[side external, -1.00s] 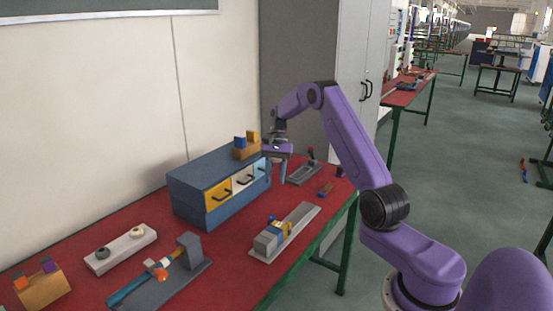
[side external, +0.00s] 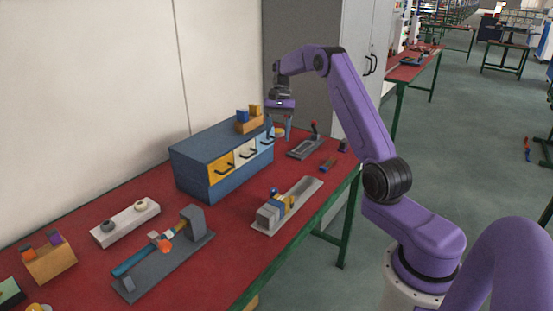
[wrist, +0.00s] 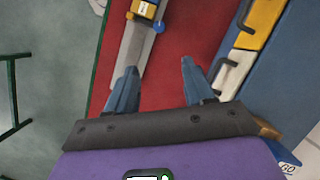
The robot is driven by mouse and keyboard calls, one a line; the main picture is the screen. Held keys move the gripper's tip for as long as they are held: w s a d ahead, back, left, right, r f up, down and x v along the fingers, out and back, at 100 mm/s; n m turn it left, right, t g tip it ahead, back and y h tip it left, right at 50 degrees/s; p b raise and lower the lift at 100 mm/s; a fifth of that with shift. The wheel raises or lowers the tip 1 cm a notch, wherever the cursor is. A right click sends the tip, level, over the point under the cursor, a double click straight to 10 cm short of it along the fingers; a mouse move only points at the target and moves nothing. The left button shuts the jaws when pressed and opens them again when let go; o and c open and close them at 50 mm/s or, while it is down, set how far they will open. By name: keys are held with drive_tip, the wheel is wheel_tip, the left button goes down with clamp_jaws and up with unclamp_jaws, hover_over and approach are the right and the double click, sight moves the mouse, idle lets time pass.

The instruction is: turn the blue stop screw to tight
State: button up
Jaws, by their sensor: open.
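A small blue knob (wrist: 159,27), which looks like the blue stop screw, sticks out beside a yellow block (wrist: 144,9) on a grey rail (wrist: 134,45) in the wrist view. In the side external view the same yellow block (side external: 284,202) sits on the rail (side external: 301,193), with a small blue part (side external: 274,191) on it. My gripper (side external: 280,136) is open and empty, high above the table near the right end of the blue cabinet, well apart from the knob. In the wrist view the two fingers (wrist: 158,68) are spread, with bare red table between them.
The blue drawer cabinet (side external: 196,153) stands close to my gripper, with a block holder (side external: 249,124) on top. A grey fixture with a red-tipped lever (side external: 305,148) lies behind the rail. A clamp-like fixture (side external: 167,263) is at front left. Red table (side external: 240,225) is bare between them.

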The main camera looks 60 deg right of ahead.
sight(274, 189)
drive_tip(key=s+a+n+t+h, duration=0.25)
drive_tip(key=a+n, duration=0.35)
drive_tip(key=n, duration=0.6)
drive_tip(key=shift+g+h, duration=0.45)
drive_tip(key=f, duration=1.6)
drive_tip(key=shift+s+a+f, duration=0.2)
drive_tip(key=shift+f, duration=0.05)
clamp_jaws()
